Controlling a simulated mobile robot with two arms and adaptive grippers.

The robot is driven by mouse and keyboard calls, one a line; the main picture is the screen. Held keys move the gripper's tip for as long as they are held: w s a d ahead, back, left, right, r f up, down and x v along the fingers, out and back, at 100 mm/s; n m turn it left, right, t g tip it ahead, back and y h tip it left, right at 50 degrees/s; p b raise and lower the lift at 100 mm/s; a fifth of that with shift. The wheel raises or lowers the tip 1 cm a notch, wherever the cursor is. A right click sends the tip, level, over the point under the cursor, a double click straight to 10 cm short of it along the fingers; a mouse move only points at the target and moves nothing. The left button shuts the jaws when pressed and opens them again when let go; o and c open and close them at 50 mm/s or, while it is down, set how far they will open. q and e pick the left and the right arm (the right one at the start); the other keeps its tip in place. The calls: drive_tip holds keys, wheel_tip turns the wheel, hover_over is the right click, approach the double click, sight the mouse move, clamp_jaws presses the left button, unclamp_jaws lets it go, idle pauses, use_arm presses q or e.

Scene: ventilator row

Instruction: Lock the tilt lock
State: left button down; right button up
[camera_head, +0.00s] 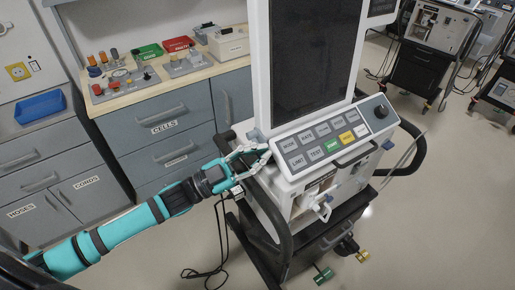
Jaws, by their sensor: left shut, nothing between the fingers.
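The ventilator's tall dark screen (313,50) stands above a sloped key panel (322,140) on a white housing. A small blue-grey part (256,135) shows at the left of the screen's base, by the panel's left end; it may be the tilt lock, but its setting cannot be made out. My left gripper (265,154) is shut and empty, its fingertips close to the panel's left edge just below that part. Whether they touch it cannot be told. My right gripper is not in view.
A black handle rail (278,222) curves around the cart's left side, close under my left gripper. A cabinet (165,124) with trays and small parts stands behind left. Other ventilator carts (424,68) stand at the back right. The floor at front right is clear.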

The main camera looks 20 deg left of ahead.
use_arm(q)
drive_tip(key=s+r+b+v, duration=0.1)
drive_tip(key=b+v, duration=0.1)
drive_tip(key=v, duration=0.7)
drive_tip(key=shift+b, duration=0.4)
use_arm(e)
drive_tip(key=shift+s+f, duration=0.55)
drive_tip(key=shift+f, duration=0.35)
use_arm(q)
drive_tip(key=shift+s+r, duration=0.1)
drive_tip(key=shift+s, duration=0.15)
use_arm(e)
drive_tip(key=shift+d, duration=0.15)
